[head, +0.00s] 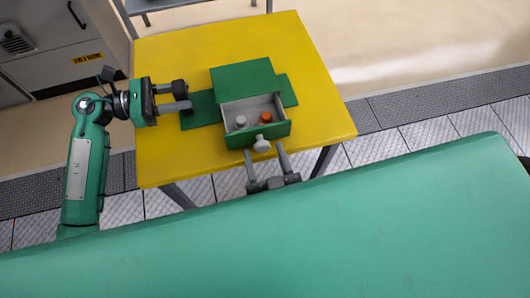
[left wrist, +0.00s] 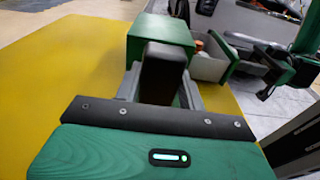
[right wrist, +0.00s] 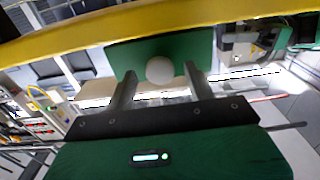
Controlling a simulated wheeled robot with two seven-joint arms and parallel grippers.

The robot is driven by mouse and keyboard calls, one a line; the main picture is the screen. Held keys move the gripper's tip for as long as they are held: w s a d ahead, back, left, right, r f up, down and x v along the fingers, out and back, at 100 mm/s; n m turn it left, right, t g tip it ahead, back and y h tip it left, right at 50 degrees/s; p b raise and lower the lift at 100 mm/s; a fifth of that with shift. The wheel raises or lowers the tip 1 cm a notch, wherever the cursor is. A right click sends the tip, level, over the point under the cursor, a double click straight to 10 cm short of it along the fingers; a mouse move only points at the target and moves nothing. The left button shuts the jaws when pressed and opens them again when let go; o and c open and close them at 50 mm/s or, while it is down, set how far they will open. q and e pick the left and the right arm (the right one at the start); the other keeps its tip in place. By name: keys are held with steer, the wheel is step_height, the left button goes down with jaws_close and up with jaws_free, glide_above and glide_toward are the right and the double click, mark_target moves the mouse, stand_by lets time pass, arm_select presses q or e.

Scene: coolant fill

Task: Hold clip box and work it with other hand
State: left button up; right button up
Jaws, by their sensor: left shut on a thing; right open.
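The clip box (head: 243,78) is a green box on a green base plate (head: 201,108). Its drawer (head: 240,141) is pulled out toward me, with a white piece (head: 241,121) and an orange piece (head: 265,117) inside. A pale round knob (head: 262,144) is on the drawer front. My left gripper (head: 183,97) is shut at the plate's left end; in the left wrist view a dark block (left wrist: 163,72) is between its fingers. My right gripper (head: 267,154) is open in front of the drawer. In the right wrist view its fingers flank the knob (right wrist: 160,70), with gaps visible.
The box stands on a yellow table (head: 165,155), clear at its left front and right side. The table's front edge is close to my right gripper. A grey cabinet (head: 55,40) stands at the back left. Grey floor tiles show around the table.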

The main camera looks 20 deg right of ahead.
mark_target(259, 136)
steer(key=shift+w, duration=0.2)
jaws_close()
steer(key=w, duration=0.8)
steer(key=shift+w, duration=0.15)
jaws_free()
